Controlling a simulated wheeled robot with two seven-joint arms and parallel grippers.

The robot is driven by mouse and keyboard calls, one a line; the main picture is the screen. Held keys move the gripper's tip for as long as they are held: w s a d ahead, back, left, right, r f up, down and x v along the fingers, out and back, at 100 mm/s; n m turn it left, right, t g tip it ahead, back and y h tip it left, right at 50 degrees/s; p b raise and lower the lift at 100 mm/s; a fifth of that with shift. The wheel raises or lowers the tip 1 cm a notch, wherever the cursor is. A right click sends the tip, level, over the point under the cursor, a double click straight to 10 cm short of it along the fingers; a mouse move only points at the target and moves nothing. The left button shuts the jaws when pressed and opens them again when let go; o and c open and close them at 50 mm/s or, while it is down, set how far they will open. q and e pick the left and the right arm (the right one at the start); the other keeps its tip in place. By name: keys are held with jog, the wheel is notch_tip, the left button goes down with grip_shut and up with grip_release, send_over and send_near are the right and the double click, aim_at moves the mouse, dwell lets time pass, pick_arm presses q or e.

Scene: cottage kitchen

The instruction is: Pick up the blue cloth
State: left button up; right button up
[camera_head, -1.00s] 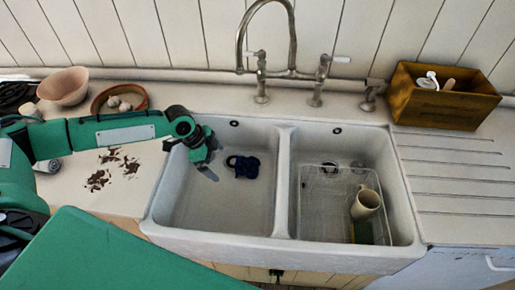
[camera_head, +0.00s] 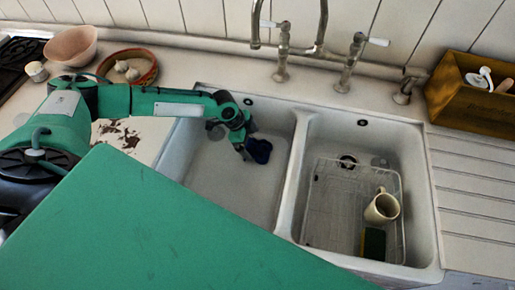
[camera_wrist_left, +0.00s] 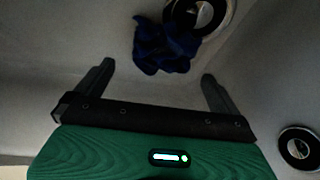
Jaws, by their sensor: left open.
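The blue cloth (camera_head: 259,150) is a dark crumpled heap on the floor of the left sink basin (camera_head: 222,194). In the left wrist view the cloth (camera_wrist_left: 165,45) lies beyond my fingertips, against the drain (camera_wrist_left: 205,14). My left gripper (camera_head: 243,153) reaches down into the left basin, beside the cloth and partly in front of it in the head view. In the wrist view the left gripper (camera_wrist_left: 157,72) has its two fingers wide apart, with nothing between them. My right gripper is not in view.
The divider (camera_head: 294,170) stands right of the cloth. The right basin holds a wire rack (camera_head: 328,205), a cream mug (camera_head: 382,207) and a sponge (camera_head: 373,243). A tap (camera_head: 283,50) rises behind. A wooden box (camera_head: 470,112) stands at right, bowls (camera_head: 72,46) at left.

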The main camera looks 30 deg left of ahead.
aim_at(256, 148)
pick_arm(q)
jog(key=shift+p+x, duration=0.7)
jog(key=shift+x, duration=1.9)
jog(key=shift+w+a+f, duration=0.1)
jog(key=shift+a, duration=0.1)
jog(key=c, duration=0.8)
